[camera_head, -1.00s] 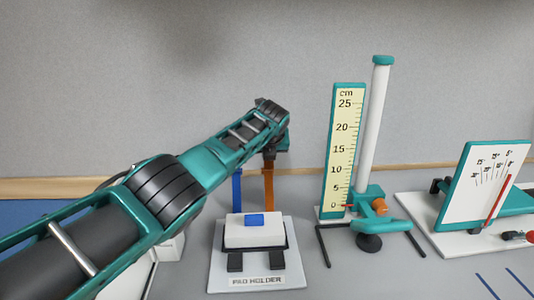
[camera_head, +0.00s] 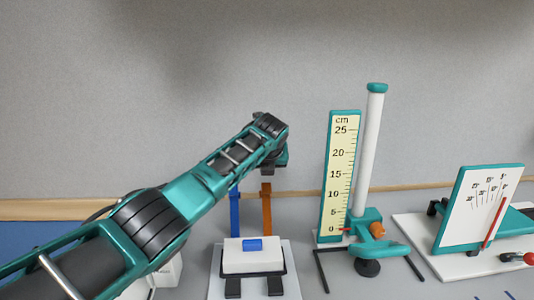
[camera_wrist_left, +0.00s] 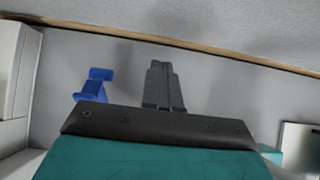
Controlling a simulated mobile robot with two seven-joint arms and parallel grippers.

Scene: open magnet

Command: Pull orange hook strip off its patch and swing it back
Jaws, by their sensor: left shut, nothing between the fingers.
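The orange hook strip (camera_head: 266,212) stands upright behind the pad holder (camera_head: 214,290) in the head view, to the right of the blue strip (camera_head: 235,212). My right gripper is not in view.
A white pad with a blue block (camera_head: 252,245) sits on the holder. Right of it stands a ruler (camera_head: 342,175) beside a white post (camera_head: 370,150) on a teal clamp base. Farther right is a dial board (camera_head: 480,210). A grey wall closes the back.

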